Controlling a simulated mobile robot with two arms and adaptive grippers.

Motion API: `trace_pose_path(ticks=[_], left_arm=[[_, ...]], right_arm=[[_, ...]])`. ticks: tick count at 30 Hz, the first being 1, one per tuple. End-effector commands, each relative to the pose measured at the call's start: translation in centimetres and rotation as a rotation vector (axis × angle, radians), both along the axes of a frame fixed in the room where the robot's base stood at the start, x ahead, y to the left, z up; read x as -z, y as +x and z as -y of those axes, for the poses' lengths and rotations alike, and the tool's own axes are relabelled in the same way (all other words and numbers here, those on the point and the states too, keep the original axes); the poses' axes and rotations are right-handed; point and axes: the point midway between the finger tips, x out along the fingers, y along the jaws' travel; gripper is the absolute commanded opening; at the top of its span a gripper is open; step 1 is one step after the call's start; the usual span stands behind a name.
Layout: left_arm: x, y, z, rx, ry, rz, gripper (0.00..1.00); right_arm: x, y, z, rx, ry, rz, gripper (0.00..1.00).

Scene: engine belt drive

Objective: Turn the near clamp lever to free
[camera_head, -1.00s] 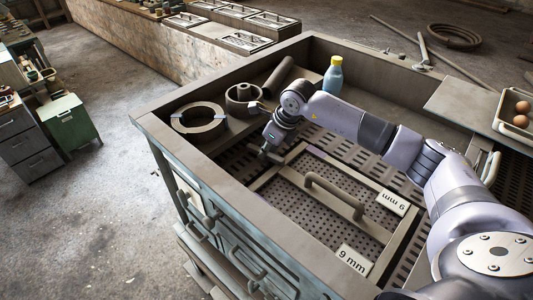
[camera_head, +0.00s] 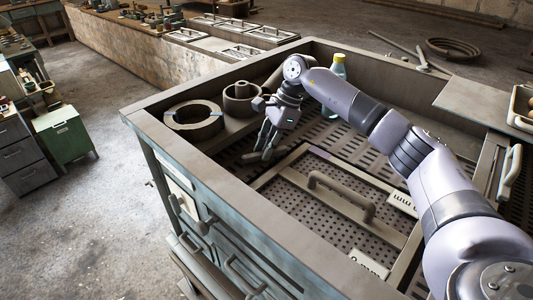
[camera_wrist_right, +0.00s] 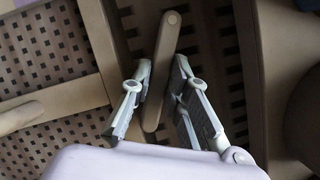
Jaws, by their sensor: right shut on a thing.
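The near clamp lever shows in the right wrist view as a short flat brown bar (camera_wrist_right: 163,70) with a round pivot end. It lies between the two fingers of my right gripper (camera_wrist_right: 160,92), which is shut on it. In the head view, this gripper (camera_head: 268,153) reaches down beside the corner of the perforated framed panel (camera_head: 300,195); its fingers hide most of the lever. My left gripper is not in view.
A brown ring (camera_head: 193,120) and a hollow cylinder (camera_head: 240,98) stand left of my right gripper. A yellow-capped bottle (camera_head: 337,72) stands behind my right arm. The panel's raised handle (camera_head: 340,196) is close by. The bench rim (camera_head: 215,178) borders the left side.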

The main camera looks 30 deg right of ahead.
Motion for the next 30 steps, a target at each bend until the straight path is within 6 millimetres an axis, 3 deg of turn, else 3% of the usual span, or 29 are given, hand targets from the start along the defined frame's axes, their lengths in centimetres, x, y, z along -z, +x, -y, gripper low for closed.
trace_pose_path(ticks=[15, 30], left_arm=[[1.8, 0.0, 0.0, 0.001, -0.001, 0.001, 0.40], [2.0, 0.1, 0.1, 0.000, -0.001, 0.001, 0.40]], right_arm=[[-0.1, 0.4, 0.0, -0.379, 0.000, 0.006, 0.00], [-0.2, 0.4, 0.0, -0.475, -0.001, 0.006, 0.00]])
